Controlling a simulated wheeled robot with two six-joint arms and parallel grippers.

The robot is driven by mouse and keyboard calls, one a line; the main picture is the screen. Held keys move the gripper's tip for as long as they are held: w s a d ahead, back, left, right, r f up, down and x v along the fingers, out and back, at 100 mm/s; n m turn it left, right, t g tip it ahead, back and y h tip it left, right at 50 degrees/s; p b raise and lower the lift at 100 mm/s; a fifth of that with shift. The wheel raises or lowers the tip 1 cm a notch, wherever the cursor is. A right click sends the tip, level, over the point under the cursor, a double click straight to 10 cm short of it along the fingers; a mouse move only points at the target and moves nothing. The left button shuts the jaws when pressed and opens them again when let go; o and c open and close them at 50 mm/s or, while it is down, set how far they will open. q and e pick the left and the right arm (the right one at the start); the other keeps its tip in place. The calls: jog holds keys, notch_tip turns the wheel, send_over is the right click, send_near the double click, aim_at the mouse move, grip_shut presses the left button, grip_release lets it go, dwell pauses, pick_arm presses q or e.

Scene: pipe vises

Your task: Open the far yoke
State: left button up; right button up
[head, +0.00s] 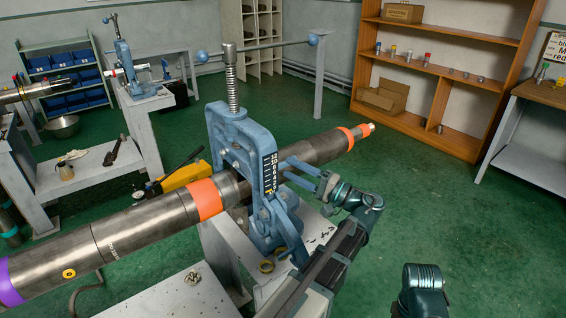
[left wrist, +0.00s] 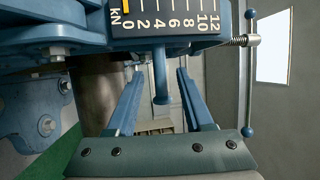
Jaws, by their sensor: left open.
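A blue pipe vise yoke (head: 232,140) stands in the middle of the head view, arched over a long steel pipe (head: 150,228) with orange bands. A tall screw with a crossbar handle rises from its top, and a black-and-white kN scale (head: 269,172) is on its side. The scale (left wrist: 165,18) also fills the top of the left wrist view. My left gripper (head: 286,169) is open beside the yoke's right side. In the left wrist view, a blue rounded pin (left wrist: 160,85) hangs between its fingers, apparently untouched. A smaller blue vise (head: 124,62) stands at the back left. My right gripper is out of view.
The pipe runs from lower left to upper right, past the yoke. A yellow hand pump (head: 185,175) lies behind it. A grey bench (head: 165,295) is at the front, and wooden shelves (head: 445,65) stand at the back right. The green floor at right is clear.

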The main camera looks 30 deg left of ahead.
aim_at(286, 166)
pick_arm(q)
jog(key=shift+a+r, duration=0.2)
jog(key=shift+a, duration=0.7)
jog(key=shift+a+r, duration=0.15)
jog(key=shift+a, duration=0.75)
grip_shut()
